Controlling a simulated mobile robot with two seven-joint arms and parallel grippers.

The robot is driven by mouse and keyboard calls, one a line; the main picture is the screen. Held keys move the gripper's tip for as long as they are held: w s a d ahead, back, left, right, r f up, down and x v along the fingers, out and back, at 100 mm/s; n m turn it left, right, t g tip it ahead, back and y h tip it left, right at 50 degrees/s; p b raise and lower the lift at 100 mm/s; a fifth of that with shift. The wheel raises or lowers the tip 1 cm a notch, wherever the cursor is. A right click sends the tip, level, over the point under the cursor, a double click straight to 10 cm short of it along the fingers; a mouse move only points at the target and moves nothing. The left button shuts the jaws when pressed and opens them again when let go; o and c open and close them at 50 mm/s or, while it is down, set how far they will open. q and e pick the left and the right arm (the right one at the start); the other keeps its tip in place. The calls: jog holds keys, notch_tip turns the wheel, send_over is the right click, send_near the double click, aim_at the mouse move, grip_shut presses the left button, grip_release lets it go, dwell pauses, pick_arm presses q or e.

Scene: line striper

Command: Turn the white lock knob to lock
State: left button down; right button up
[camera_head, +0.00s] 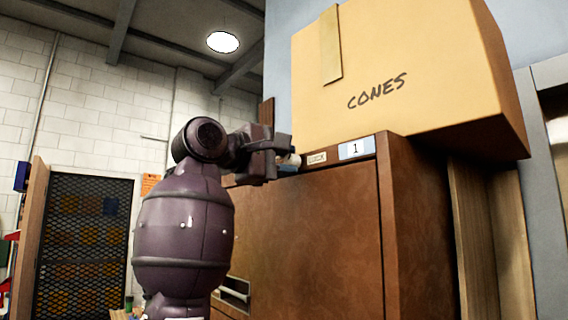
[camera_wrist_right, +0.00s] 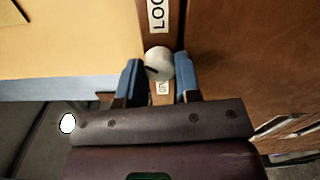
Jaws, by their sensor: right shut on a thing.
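The white lock knob (camera_wrist_right: 159,64) is round and sits on the top front edge of a brown wooden cabinet (camera_head: 310,220). In the right wrist view it lies between the two blue fingertips of my right gripper (camera_wrist_right: 158,80), which is shut on it. A dark mark shows on the knob's face. A label with letters starting "LOC" (camera_wrist_right: 157,14) is above the knob in that view, and another label is partly hidden below it. In the head view my right gripper (camera_head: 288,158) reaches the cabinet's top edge, and the knob is mostly hidden there. My left gripper is not in view.
A large cardboard box (camera_head: 410,75) marked "CONES" rests on top of the cabinet, close to the knob. A blue-and-white label with "1" (camera_head: 356,148) is on the cabinet's top edge. A mesh door (camera_head: 85,245) stands at the far left.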

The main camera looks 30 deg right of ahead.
jog(key=shift+m, duration=0.6)
jog(key=o, duration=0.9)
jog(key=shift+o, duration=0.2)
jog(key=a+b, duration=0.1)
jog(key=a, duration=1)
jog(key=shift+s+b, duration=0.4)
jog(key=shift+d, duration=0.1)
